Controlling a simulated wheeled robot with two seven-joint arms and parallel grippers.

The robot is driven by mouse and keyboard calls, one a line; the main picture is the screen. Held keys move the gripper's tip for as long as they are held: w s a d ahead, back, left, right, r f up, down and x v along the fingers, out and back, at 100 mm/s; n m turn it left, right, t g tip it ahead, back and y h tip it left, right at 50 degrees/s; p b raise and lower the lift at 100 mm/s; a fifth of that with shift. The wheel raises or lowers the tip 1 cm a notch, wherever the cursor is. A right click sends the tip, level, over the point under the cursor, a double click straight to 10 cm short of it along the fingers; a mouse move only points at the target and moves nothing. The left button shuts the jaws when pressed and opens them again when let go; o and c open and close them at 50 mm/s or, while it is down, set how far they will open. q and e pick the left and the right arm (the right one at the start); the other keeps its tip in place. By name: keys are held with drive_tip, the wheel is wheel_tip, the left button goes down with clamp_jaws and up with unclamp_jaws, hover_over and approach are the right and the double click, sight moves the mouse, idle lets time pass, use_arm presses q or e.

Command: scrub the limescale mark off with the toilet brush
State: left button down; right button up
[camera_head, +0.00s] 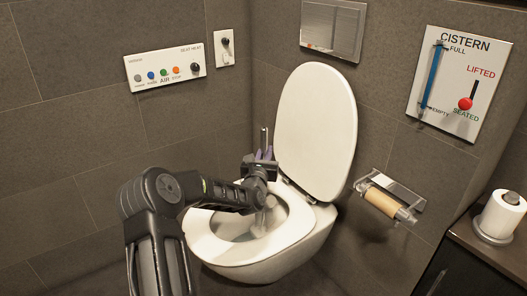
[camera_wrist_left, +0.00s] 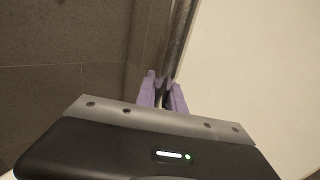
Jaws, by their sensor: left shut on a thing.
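My left gripper (camera_head: 264,158) reaches in from the left over the toilet bowl (camera_head: 214,243). Its purple fingers are shut on the upright metal handle of the toilet brush (camera_head: 264,137). In the left wrist view the handle (camera_wrist_left: 181,40) rises between the purple fingers (camera_wrist_left: 162,92). The pale brush head (camera_head: 264,218) hangs below the gripper, inside the bowl opening. The limescale mark cannot be made out; the arm and brush cover part of the bowl. My right gripper is not in view.
The raised toilet lid (camera_head: 316,130) stands just behind the gripper. A paper holder (camera_head: 386,200) is on the wall to the right. A button panel (camera_head: 165,73) and flush plate (camera_head: 333,29) are above. A counter with a paper roll (camera_head: 501,215) stands far right.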

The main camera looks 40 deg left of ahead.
use_arm(q)
drive_tip(key=shift+s+d, duration=0.1)
drive_tip(key=shift+d, duration=0.2)
drive_tip(key=shift+s+d+f, duration=0.1)
drive_tip(key=shift+s+d, duration=0.2)
drive_tip(key=shift+d, duration=0.45)
drive_tip(key=shift+d+b, duration=0.1)
drive_tip(key=shift+b, duration=0.25)
drive_tip(key=shift+s+d+f, duration=0.1)
drive_tip(key=shift+s+d, duration=0.05)
drive_tip(key=shift+d, duration=0.3)
drive_tip(key=shift+s+d+f, duration=0.1)
drive_tip(key=shift+s+d, duration=0.05)
drive_tip(key=shift+d, duration=0.25)
drive_tip(key=shift+s+d+b, duration=0.3)
drive_tip(key=shift+d+b, duration=0.1)
drive_tip(key=shift+d, duration=0.5)
drive_tip(key=shift+r, duration=0.1)
